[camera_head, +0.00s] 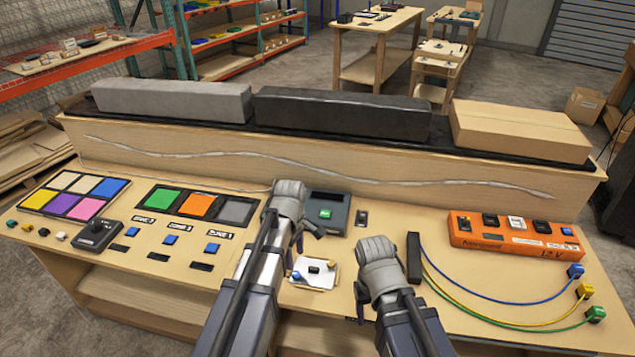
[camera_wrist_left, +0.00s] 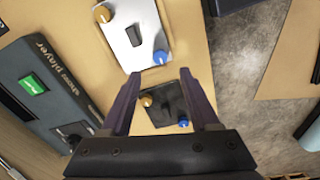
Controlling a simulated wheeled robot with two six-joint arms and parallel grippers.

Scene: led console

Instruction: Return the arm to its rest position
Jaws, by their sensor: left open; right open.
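My left arm reaches over the console table from the front. Its gripper (camera_head: 308,226) is partly hidden by its grey wrist in the head view. In the left wrist view, the left gripper (camera_wrist_left: 160,76) is open, its fingers apart and nothing held between them. A white plate (camera_wrist_left: 122,38) with an orange and a blue knob lies beyond the fingertips. A dark plate (camera_wrist_left: 171,102) with similar knobs shows between the fingers. My right gripper (camera_head: 374,262) is over the front of the table, right of the white plate; its fingers are mostly hidden, and no held object shows.
A dark player box (camera_head: 326,212) with a green button stands behind the left gripper. Colour panels (camera_head: 72,194) and a joystick (camera_head: 98,233) are at left. An orange 12 V box (camera_head: 512,236) and coloured cables (camera_head: 478,300) are at right. A wooden ledge (camera_head: 330,172) runs behind.

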